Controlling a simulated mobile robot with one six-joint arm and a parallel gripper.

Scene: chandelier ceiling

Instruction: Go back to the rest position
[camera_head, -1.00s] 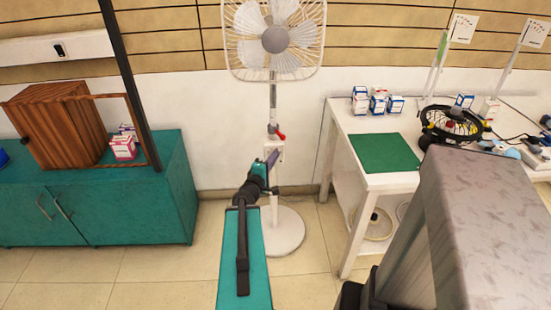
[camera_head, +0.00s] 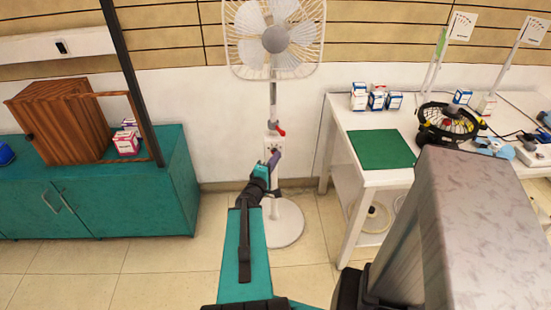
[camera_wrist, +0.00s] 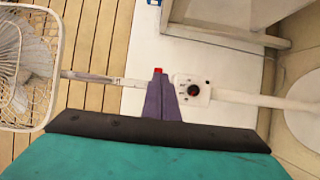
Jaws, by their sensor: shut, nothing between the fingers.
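My gripper (camera_head: 272,160) is at the end of my teal arm, in the middle of the head view, in front of the pole of the white standing fan (camera_head: 275,38). In the wrist view my gripper's purple fingers (camera_wrist: 160,80) are together with nothing between them. The fan's pole and control box (camera_wrist: 193,90) show beyond the fingertips, lying sideways in that view. I cannot tell the exact gap between the fingertips and the pole.
A teal cabinet (camera_head: 100,215) stands at the left with a wooden box (camera_head: 65,125) on it. A white table (camera_head: 350,115) at the right holds a green mat (camera_head: 381,149), small boxes and a black wheel-like item (camera_head: 447,123). The tiled floor between is mostly clear.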

